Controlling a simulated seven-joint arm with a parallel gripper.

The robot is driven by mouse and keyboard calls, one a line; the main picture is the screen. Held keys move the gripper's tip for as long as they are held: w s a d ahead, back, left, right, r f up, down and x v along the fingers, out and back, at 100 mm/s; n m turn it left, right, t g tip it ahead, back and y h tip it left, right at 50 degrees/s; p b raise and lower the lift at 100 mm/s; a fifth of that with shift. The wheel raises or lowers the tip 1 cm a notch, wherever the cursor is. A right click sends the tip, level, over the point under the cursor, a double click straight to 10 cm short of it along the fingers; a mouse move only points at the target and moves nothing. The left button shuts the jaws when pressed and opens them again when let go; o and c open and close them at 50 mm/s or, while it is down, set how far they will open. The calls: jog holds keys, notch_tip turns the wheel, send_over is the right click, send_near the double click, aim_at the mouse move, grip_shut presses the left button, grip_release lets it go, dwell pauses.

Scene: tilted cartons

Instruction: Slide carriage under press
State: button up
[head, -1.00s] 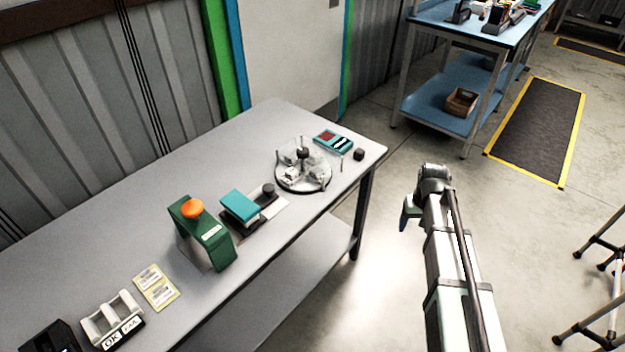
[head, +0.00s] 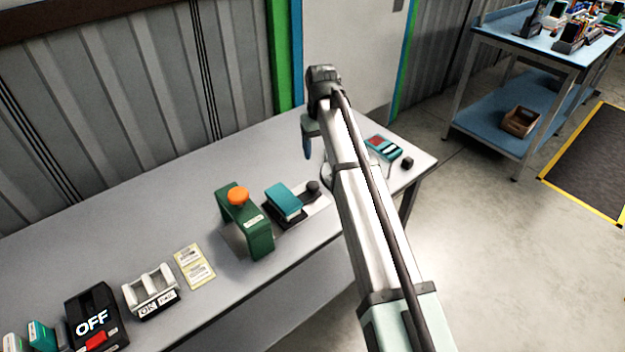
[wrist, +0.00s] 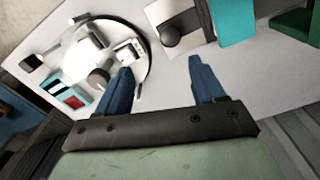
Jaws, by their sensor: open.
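The green press (head: 251,222) with an orange knob on top stands on the grey bench as an arch. The carriage (head: 284,202), a teal-topped block on a dark base with a black knob (head: 312,187), sits on a pale plate just right of the press, outside the arch. In the wrist view the carriage (wrist: 233,20) is at the top right with its black knob (wrist: 171,35), and part of the press (wrist: 296,22) shows at the corner. My gripper (wrist: 165,75) has blue fingers spread apart with nothing between them. It hangs above the bench, behind and right of the carriage, apart from it.
A round turntable (wrist: 118,55) with white fixtures is mostly hidden behind my arm in the head view. A teal-and-red device (head: 383,148) and a small black block (head: 407,163) lie beyond.

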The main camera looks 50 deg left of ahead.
aim_at(312, 183)
jog(key=f, duration=0.4)
jog(key=s+a+f, duration=0.1)
jog(key=f, duration=0.7)
jog(key=shift+s+a+f, duration=0.2)
jog(key=shift+s+f, duration=0.1)
jog(key=shift+f, duration=0.05)
jog(key=shift+c, duration=0.2)
grip_shut()
